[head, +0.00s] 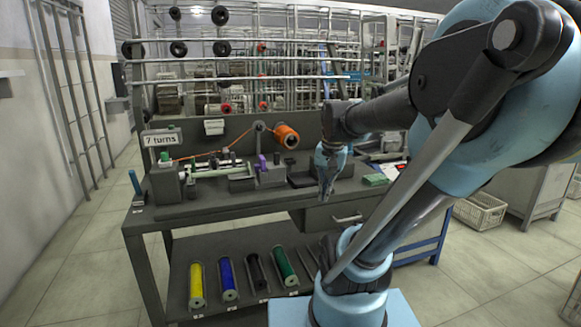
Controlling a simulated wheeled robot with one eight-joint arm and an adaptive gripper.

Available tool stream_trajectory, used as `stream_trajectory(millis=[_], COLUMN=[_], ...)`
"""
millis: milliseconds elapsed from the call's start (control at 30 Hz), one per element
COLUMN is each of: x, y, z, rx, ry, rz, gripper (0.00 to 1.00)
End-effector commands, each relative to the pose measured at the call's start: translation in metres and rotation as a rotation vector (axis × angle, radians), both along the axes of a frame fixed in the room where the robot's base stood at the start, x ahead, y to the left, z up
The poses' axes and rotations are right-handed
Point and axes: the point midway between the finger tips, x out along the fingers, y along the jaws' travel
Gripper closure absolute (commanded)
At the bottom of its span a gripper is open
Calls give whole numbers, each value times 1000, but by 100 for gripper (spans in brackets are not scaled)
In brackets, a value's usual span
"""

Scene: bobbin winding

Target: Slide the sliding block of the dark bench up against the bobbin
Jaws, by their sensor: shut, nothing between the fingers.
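The dark bench (290,209) stands in the middle of the head view and carries a small winding machine at its left. A pale rod-like part, apparently the bobbin (207,172), lies level beside the upright block at the machine's left end. A dark grey block with a purple upright piece, apparently the sliding block (270,177), sits to its right. At this size I cannot tell whether a gap separates them. My gripper (326,196) is shut and empty, pointing down above the bench top, right of the sliding block and apart from it.
An orange spool (287,137) is mounted on the back panel, its thread running left. A sign reading "7 turns" (162,139) stands at left. A dark tray (302,180) and a green item (375,180) lie near my gripper. Several coloured rolls (228,282) lie on the lower shelf.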

Motion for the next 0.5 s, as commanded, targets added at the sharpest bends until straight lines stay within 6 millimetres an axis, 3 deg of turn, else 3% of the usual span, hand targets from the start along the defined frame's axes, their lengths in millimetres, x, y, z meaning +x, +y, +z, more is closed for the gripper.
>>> stream_trajectory(millis=[200,500], x=[55,135], y=[6,11], z=[37,72], rx=[54,117], ry=[56,142], rz=[-198,-468], gripper=[100,100])
